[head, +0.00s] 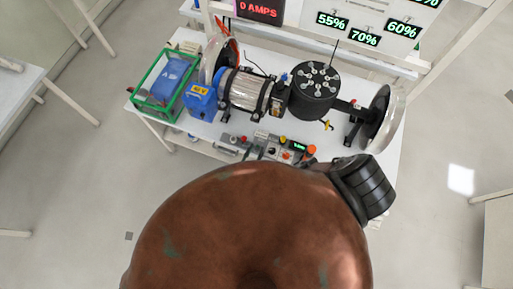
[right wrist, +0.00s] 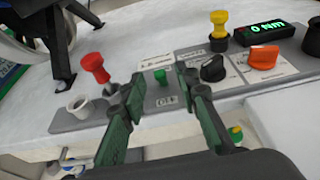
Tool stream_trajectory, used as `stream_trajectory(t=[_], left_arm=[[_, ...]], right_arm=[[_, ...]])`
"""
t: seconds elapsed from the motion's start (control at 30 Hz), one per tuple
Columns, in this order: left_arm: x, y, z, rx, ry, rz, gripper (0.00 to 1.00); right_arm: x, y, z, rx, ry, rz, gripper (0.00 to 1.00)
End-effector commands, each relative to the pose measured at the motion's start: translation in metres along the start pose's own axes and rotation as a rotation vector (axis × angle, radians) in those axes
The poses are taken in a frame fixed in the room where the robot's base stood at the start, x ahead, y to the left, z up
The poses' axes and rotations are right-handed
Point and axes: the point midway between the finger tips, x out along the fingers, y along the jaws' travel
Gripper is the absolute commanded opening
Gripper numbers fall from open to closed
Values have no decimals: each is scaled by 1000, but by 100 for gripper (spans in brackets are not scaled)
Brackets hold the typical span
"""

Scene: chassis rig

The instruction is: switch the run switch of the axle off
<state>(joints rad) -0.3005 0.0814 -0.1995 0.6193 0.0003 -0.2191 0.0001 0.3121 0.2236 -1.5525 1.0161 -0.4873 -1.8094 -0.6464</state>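The grey control panel (head: 268,150) lies along the front of the white bench. In the right wrist view, a small green toggle switch (right wrist: 160,76) stands on the same panel, above a small label that I cannot read surely. I cannot confirm its switch position. My right gripper (right wrist: 162,86) has its two green-padded fingers spread, one on each side of the toggle, with a gap to both and nothing held. In the head view only its dark ribbed wrist part shows clearly at the bench's front edge. My left gripper is not seen.
Beside the toggle stand a red knob (right wrist: 95,66), white socket (right wrist: 80,105), black knob (right wrist: 212,68), orange knob (right wrist: 263,58) and yellow knob (right wrist: 218,24). A display (right wrist: 265,34) reads 0 Nm. Behind the panel are a black drum (head: 312,92) and a disc wheel (head: 381,118).

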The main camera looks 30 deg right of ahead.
Motion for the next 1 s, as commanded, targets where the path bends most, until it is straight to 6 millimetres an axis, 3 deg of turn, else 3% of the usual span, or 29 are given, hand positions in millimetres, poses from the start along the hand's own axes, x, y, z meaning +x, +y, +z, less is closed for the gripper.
stream_trajectory(t=[0.2,0.4,1.0], left_arm=[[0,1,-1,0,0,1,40],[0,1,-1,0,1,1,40],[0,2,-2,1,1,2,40]], right_arm=[[-38,0,-1,1,4,0,29],[-58,0,0,1,1,1,29],[-61,0,0,0,0,1,29]])
